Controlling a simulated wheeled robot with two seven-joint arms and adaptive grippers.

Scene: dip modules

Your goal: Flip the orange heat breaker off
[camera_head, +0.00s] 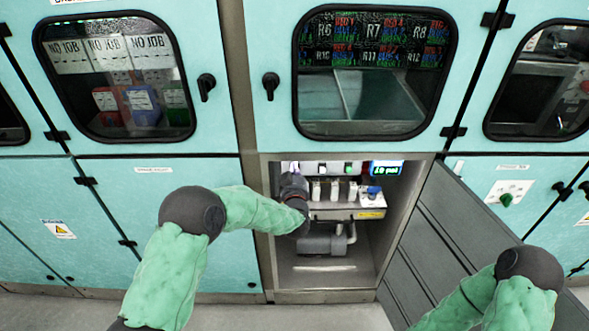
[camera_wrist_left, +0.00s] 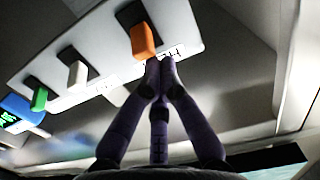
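The orange heat breaker (camera_wrist_left: 143,40) is an orange lever at the right end of a row on a pale panel in the left wrist view. In the head view my left gripper covers its place. My left gripper (camera_head: 292,180) reaches into the open cabinet at the left end of the switch row. In the left wrist view its fingers (camera_wrist_left: 159,75) are drawn together with nothing between them. Their tips are right beside the free end of the orange lever; whether they touch it I cannot tell. My right arm is at the lower right, its gripper out of frame.
A white lever (camera_wrist_left: 77,75) and a green lever (camera_wrist_left: 39,98) share the panel. A lit display (camera_head: 386,168) is at its right in the head view. Below are a shelf with small bottles (camera_head: 334,189) and piping (camera_head: 325,240). The open grey door (camera_head: 440,235) stands on the right.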

